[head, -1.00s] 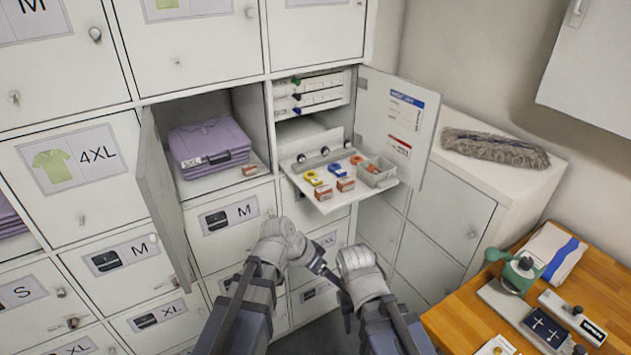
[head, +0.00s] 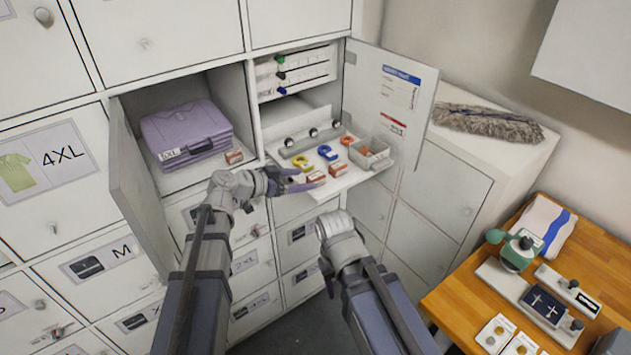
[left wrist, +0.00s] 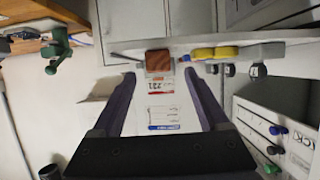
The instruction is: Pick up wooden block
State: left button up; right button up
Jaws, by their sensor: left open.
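Small reddish-brown blocks lie on the pull-out shelf, one nearer the front (head: 316,177) and one just right of it (head: 337,168). My left gripper (head: 301,180) is open at the shelf's front left edge, close to the front block. In the left wrist view a brown block (left wrist: 158,60) shows just beyond the gap between the open fingers, with nothing held. My right gripper's wrist (head: 340,236) is low in front of the lockers; its fingers are not clear.
The shelf (head: 350,182) also carries yellow and blue rings and a grey bin (head: 371,155). Open doors flank the compartments at left (head: 140,190) and right (head: 395,110). A wooden table (head: 470,292) with tools stands at lower right.

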aim_at(309, 178)
pick_arm(q)
jog(key=b+x, duration=0.1)
jog(key=x, duration=0.3)
jog(key=shift+d+f+b, duration=0.1)
jog(key=shift+d+b, duration=0.05)
jog(key=shift+b, duration=0.2)
jog(key=shift+w+d, duration=0.25)
jog(key=shift+d, duration=0.1)
jog(key=shift+c, duration=0.3)
grip_shut()
